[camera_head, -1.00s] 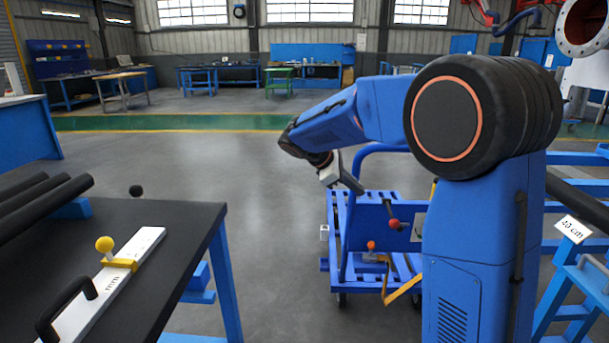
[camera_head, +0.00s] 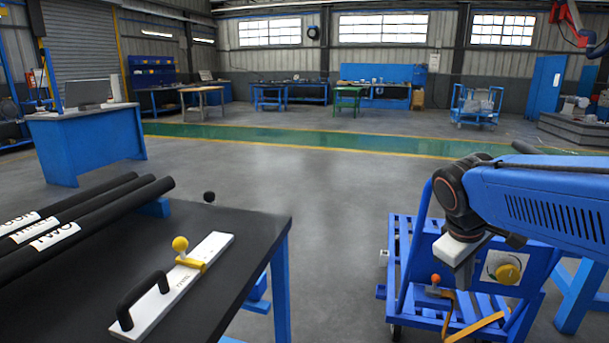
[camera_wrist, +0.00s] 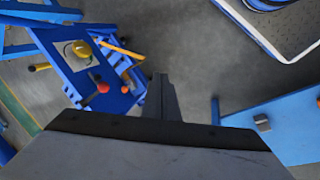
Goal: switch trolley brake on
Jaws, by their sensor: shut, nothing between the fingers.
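A blue trolley (camera_head: 408,290) with a slatted deck, an upright panel and a curved handle stands at the lower right of the head view. Its panel carries a yellow knob (camera_head: 508,272) on a pale plate. An orange ball (camera_head: 436,278) sits on a lever low on the trolley. In the wrist view, the yellow knob (camera_wrist: 82,49), a red ball (camera_wrist: 103,87) and the orange ball (camera_wrist: 124,90) show at upper left. My gripper (camera_head: 462,278) is shut and empty, pointing down by the panel; in the wrist view its fingertips (camera_wrist: 161,78) are apart from the balls. Which part is the brake, I cannot tell.
A dark-topped table (camera_head: 245,225) at left holds a white bar with a black handle (camera_head: 145,300) and several black tubes (camera_head: 90,225). Open grey floor (camera_head: 330,200) lies between table and trolley.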

